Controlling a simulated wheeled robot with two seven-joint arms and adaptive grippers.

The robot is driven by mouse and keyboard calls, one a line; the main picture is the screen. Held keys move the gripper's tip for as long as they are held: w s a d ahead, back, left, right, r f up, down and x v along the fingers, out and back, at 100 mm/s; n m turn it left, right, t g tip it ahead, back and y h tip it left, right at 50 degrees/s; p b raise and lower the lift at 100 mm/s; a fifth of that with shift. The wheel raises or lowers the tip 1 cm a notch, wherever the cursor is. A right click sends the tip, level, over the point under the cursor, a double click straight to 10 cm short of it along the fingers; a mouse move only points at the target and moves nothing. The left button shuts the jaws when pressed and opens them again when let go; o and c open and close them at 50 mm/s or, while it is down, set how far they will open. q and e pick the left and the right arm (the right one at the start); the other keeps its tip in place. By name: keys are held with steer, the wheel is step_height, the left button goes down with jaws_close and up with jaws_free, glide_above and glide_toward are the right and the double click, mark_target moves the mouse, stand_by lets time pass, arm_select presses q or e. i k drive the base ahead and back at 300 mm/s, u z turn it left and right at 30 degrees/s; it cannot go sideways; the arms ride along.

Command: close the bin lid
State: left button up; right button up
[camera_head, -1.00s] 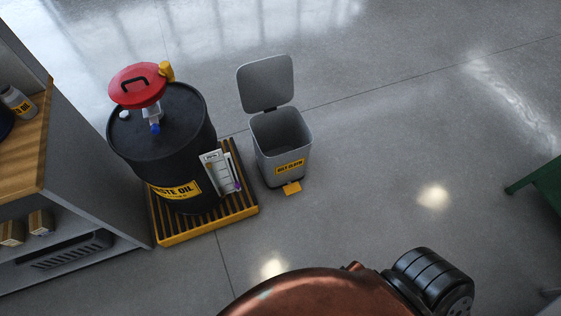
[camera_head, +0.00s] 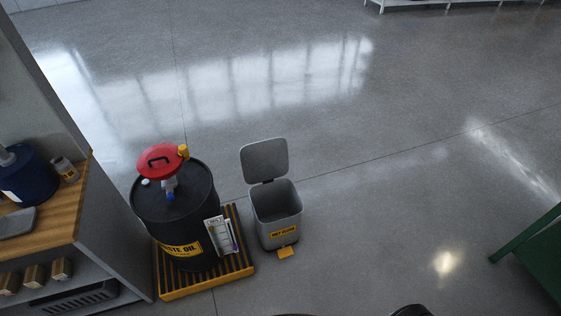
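A grey bin (camera_head: 277,218) stands on the floor near the middle of the head view. Its lid (camera_head: 265,160) is open, tilted up and back at the far side. The inside of the bin looks dark, and I see nothing in it. A yellow label is on its front, and a yellow pedal (camera_head: 286,253) sticks out at its base. Neither of my grippers shows in the head view.
A black waste oil drum (camera_head: 172,215) with a red lid (camera_head: 161,160) stands on a yellow-edged pallet (camera_head: 205,285) left of the bin. A wooden-topped bench (camera_head: 62,215) is at the left, a green object (camera_head: 535,250) at the right. Floor right of the bin is clear.

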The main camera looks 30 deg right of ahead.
mark_target(268, 159)
steer(key=z, duration=2.25)
steer(key=i, duration=3.55)
steer(key=u, duration=1.45)
steer(key=i, duration=3.7)
steer(key=u, duration=1.85)
